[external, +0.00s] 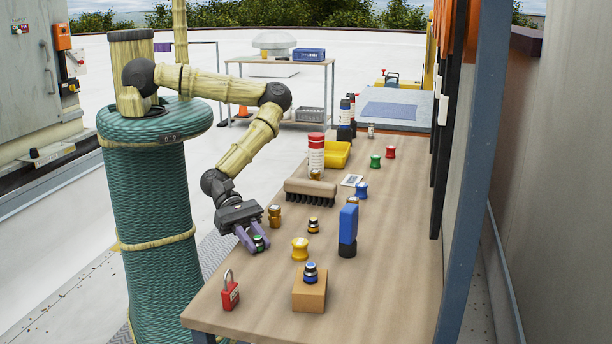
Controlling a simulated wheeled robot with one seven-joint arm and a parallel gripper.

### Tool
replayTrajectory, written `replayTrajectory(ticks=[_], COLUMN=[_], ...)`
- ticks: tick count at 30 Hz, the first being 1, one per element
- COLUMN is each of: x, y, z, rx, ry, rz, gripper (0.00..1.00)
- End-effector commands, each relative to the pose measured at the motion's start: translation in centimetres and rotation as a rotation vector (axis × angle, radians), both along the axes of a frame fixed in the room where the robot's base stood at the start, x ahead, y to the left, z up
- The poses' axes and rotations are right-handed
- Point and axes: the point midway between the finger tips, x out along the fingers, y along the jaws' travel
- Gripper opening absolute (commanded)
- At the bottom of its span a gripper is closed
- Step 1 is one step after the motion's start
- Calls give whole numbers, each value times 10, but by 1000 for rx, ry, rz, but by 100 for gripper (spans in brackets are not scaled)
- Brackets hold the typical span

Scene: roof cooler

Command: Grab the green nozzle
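A small dark nozzle with a green band (258,241) is near the left edge of the wooden workbench, at the front. My gripper (259,248) reaches down over the bench edge, with its two purple fingers on either side of this nozzle. The fingers partly hide it, and I cannot tell whether they press on it or whether it rests on the bench. A green spool-shaped piece (375,161) stands farther back on the bench, well away from my gripper.
Near my gripper are a brass fitting (274,216), an orange-banded nozzle (313,225), a yellow spool (300,248) and a red padlock (230,291). A blue-banded nozzle (310,272) stands on a cardboard-coloured block (309,296). The right front bench is clear.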

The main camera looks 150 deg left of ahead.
Motion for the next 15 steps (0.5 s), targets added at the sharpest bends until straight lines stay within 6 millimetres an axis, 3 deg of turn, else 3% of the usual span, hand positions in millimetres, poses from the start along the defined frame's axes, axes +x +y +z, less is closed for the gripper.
replayTrajectory(ticks=[8,15], x=[0,0], y=[0,0], z=[1,26], rx=[0,1], ry=[-1,-4], rz=[0,-1], gripper=[0,0])
